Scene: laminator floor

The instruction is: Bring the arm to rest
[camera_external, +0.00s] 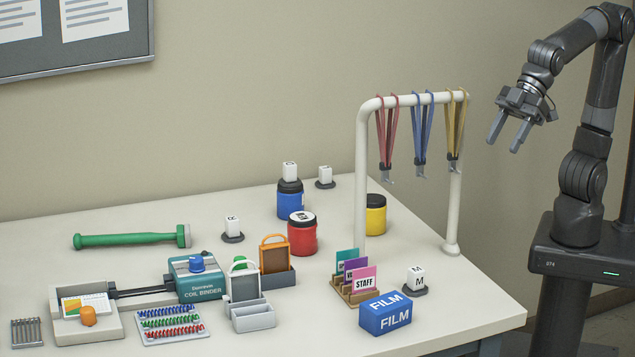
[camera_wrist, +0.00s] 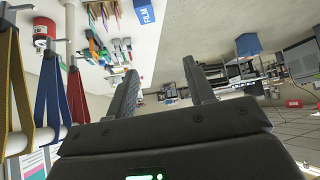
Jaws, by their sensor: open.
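My gripper (camera_external: 515,132) is at the upper right in the external view, raised in the air to the right of the lanyard rack and beyond the table's right edge. Its two fingers point down and to the left. They stand apart with nothing between them. The fingers also show in the wrist view (camera_wrist: 160,92), spread and empty. My arm is bent, rising from its base at the right and folding over at the top. Nothing touches the gripper.
A white rack (camera_external: 364,180) with red, blue and yellow lanyards stands left of my gripper. The table (camera_external: 130,215) holds a coil binder (camera_external: 197,280), a blue film box (camera_external: 385,313), a red jar (camera_external: 302,235) and card holders. Air around the gripper is clear.

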